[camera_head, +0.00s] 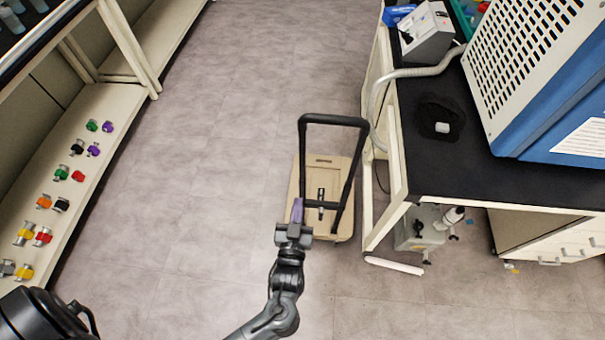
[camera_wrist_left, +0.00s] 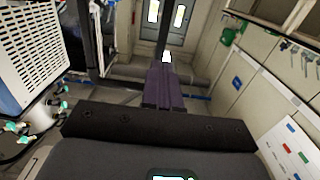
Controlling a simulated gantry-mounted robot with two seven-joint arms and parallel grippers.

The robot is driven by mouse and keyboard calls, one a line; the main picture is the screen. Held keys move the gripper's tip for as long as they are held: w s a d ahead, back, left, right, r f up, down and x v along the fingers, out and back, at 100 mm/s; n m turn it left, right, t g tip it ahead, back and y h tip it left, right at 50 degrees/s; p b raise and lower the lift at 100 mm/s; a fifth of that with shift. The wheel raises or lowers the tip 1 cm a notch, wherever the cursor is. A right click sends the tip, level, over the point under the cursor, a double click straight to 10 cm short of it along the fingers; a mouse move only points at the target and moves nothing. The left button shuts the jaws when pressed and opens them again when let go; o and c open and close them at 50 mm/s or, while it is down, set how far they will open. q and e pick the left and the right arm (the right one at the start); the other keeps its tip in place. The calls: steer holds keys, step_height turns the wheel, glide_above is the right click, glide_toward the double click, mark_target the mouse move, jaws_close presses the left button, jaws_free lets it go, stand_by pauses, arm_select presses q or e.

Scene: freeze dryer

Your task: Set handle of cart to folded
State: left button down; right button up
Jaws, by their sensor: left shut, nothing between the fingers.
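The cart (camera_head: 309,172) is a small platform with a light wooden-looking deck, standing on the floor left of the black-topped bench. Its black U-shaped handle (camera_head: 334,119) stands raised above the deck, with a crossbar at the top and two side bars. My left gripper (camera_head: 297,208) is at the lower end of the handle's left side bar, which it partly overlaps in the head view. I cannot tell whether they touch. In the left wrist view its purple fingers (camera_wrist_left: 163,88) are together, with nothing seen between them. My right gripper is not in view.
The black-topped bench (camera_head: 466,178) stands close to the cart's right side, with a grey hose (camera_head: 378,97) at its edge. A white bar (camera_head: 394,265) lies on the floor. A shelf (camera_head: 100,140) with coloured fittings runs along the left. The floor between is clear.

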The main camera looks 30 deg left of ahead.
arm_select(q)
steer(key=shift+w+f+b, duration=0.2)
steer(key=shift+f+b, duration=0.2)
steer(key=shift+f, duration=0.15)
steer(key=b, duration=0.3)
glide_toward(304, 165)
steer(key=w+a+r, duration=0.2)
steer(key=w+r, duration=0.2)
steer(key=w, duration=0.1)
steer(key=shift+w+a+r, duration=0.2)
steer(key=shift+w+a, duration=0.2)
steer(key=shift+w, duration=0.25)
